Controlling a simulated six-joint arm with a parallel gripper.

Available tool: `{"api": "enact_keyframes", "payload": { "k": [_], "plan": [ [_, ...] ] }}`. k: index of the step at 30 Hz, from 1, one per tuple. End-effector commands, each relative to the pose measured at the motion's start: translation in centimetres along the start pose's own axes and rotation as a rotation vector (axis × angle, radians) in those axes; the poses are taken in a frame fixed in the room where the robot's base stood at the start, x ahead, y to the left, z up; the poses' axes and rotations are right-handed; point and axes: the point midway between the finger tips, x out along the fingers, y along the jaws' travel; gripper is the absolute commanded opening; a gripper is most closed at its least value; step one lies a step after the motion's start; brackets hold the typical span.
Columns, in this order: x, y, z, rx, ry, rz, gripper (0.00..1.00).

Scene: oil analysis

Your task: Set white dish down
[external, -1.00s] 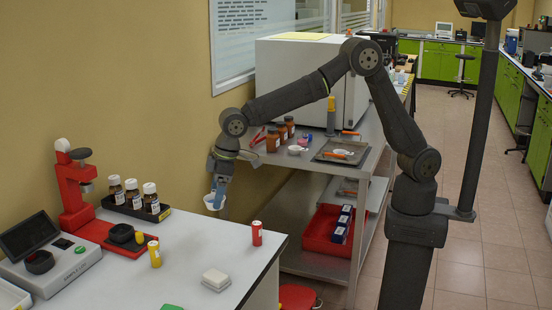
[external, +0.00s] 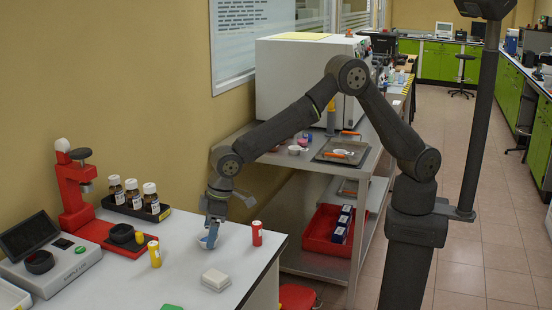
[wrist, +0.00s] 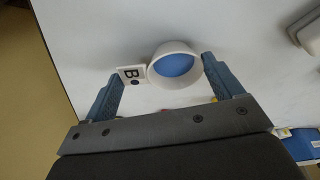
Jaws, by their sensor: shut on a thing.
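The white dish (wrist: 174,66) is a small round cup with a blue inside and a side tab marked "B" (wrist: 131,75). My gripper (external: 212,233) points down and is shut on the dish. In the wrist view the left finger meets the tab and the right finger meets the cup's rim. The dish is at or just above the white counter (external: 190,268); I cannot tell whether it touches.
A red cylinder (external: 257,233) stands close to the right of my gripper. A yellow cylinder (external: 154,254) stands to the left, and a white square box (external: 215,279) in front. Dark bottles (external: 133,194) stand in a black tray behind left. The counter between is clear.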

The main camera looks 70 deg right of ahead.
Motion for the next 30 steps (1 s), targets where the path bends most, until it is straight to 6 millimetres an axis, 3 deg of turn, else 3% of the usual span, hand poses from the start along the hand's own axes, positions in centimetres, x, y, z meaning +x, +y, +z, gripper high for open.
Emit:
{"api": "enact_keyframes", "payload": {
  "k": [5, 6, 7, 17, 30],
  "plan": [
    [0.4, 0.0, 0.1, 0.000, -0.001, 0.000, 0.63],
    [0.3, 0.0, 0.1, 0.000, -0.001, 0.000, 0.93],
    [0.3, 0.0, 0.1, 0.000, -0.001, 0.000, 0.99],
    [-0.3, 0.0, 0.0, 0.000, 0.001, 0.000, 1.00],
    [-8.9, 0.0, -0.1, 0.000, 0.002, 0.000, 1.00]
  ]
}}
